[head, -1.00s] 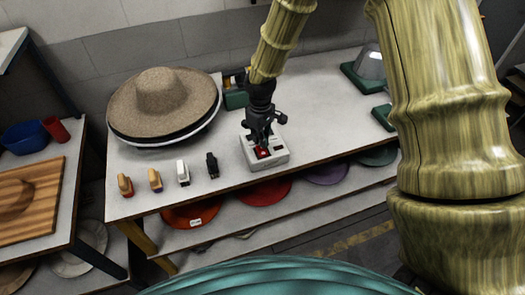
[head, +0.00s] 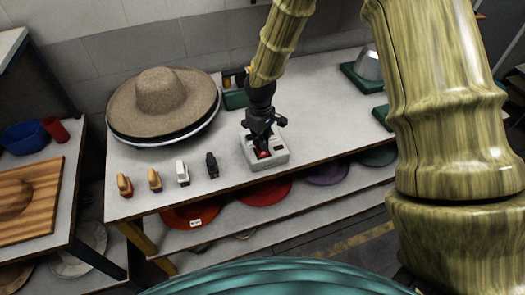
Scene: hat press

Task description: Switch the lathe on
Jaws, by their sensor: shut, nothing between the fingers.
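A light grey switch box (head: 279,160) lies on the white workbench near its front edge. A small red part (head: 263,154) shows on its top, and a dark part sits to the right of it. My gripper (head: 262,149) is black and shut, with nothing held. It points down over the box with its fingertips at the red part. I cannot tell whether they touch it. The fingers partly hide the box top. No lathe can be made out for sure.
A straw hat (head: 160,95) lies left on the bench (head: 135,205). Several small brush-like tools, one of them black (head: 212,164), stand in a row left of the box. Green-based items (head: 365,75) sit at the right. Coloured hats (head: 265,192) lie on the shelf below.

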